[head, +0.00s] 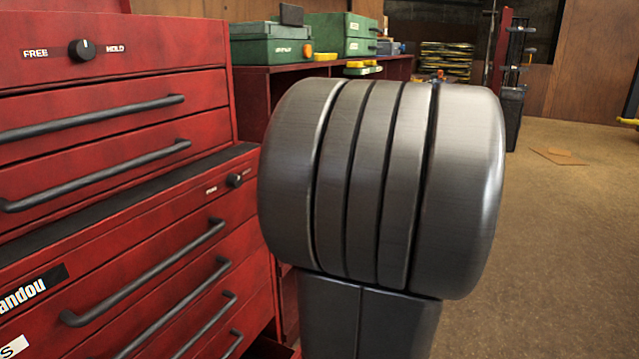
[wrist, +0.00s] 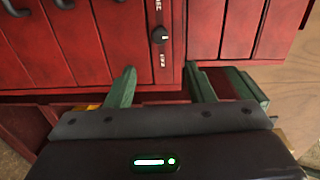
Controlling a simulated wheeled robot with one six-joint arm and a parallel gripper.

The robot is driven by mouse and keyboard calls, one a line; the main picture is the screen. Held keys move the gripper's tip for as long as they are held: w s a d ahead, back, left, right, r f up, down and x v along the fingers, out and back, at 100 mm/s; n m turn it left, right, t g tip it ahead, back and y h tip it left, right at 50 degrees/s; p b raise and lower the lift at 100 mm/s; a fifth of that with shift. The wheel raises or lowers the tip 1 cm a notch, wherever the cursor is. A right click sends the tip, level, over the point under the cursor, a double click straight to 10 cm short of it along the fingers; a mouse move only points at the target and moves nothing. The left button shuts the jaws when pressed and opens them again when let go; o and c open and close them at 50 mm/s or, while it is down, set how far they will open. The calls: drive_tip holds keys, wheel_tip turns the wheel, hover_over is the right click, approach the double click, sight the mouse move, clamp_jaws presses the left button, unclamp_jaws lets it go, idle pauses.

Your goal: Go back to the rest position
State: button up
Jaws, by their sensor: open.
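My gripper (wrist: 160,87) shows in the wrist view, with its two greenish fingers apart and nothing seen between them. It is in front of the red tool cabinet (wrist: 110,45), whose black knob (wrist: 159,35) lies just beyond the fingers. I cannot tell how far the fingertips are from the cabinet. In the head view, my large grey arm joint fills the middle and the gripper is not seen.
The red tool cabinet (head: 110,130) with black handles stands close on the left. Green cases (head: 272,45) sit on a red bench (head: 250,85) behind my arm. A dark bin (head: 513,110) stands farther back. Brown floor (head: 570,230) is open on the right.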

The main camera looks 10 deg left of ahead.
sight(239, 182)
drive_tip(key=b+x, duration=0.3)
drive_tip(key=x, duration=0.9)
drive_tip(key=shift+w+a, duration=0.1)
drive_tip(key=shift+a, duration=0.1)
drive_tip(key=shift+w+a, duration=0.2)
drive_tip(key=shift+a, duration=0.35)
